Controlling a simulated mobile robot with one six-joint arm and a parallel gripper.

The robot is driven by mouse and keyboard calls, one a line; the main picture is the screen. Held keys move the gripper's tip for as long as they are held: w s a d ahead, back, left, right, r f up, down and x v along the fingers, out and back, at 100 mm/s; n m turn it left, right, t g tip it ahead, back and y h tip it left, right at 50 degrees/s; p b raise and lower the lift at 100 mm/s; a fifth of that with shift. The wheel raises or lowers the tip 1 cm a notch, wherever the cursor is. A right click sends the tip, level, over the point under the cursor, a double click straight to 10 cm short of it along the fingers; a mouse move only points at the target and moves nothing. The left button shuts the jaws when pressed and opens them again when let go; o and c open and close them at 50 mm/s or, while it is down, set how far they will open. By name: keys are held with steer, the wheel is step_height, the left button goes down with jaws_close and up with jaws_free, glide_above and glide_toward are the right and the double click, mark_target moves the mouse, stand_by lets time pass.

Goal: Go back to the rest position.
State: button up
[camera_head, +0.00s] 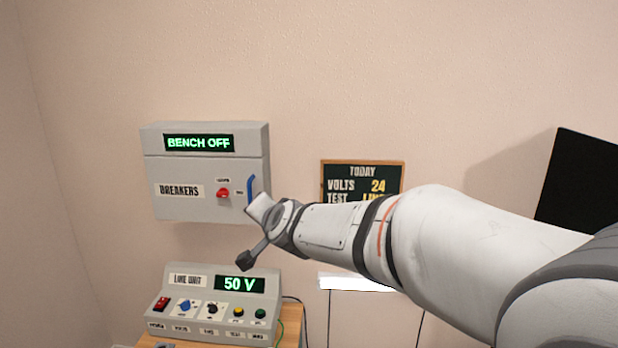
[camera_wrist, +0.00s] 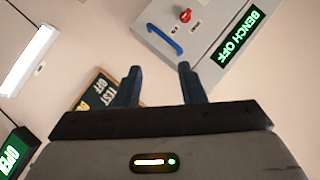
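My arm reaches from the right toward the wall in the head view. My gripper (camera_wrist: 159,85) shows in the wrist view with its two dark fingers apart and nothing between them. In the head view its end is mostly hidden behind my wrist, near the breaker box (camera_head: 205,205). The box is grey, with a "BENCH OFF" display (camera_head: 199,143), a red knob (camera_head: 223,193) and a blue handle (camera_head: 251,188). In the wrist view the blue handle (camera_wrist: 164,39) lies beyond the fingertips, apart from them.
A line unit (camera_head: 215,308) reading "50 V" stands on a wooden table (camera_head: 292,325) below the box. A "TODAY" board (camera_head: 362,172) hangs behind my arm. A white bar (camera_head: 345,282) is below it. A black panel (camera_head: 580,190) is at the right. The upper wall is clear.

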steer(key=s+d+f+n+g+h+p, duration=0.2)
steer(key=s+d+g+p, duration=0.2)
steer(key=s+d, duration=0.8)
steer(key=s+d+f+n+g+h+p, duration=0.3)
steer(key=s+d+g, duration=0.3)
steer(key=s+d, duration=0.6)
steer(key=s+p, duration=0.1)
steer(key=s, duration=0.2)
steer(key=shift+s+f+n, duration=0.2)
steer(key=shift+f+n, duration=0.1)
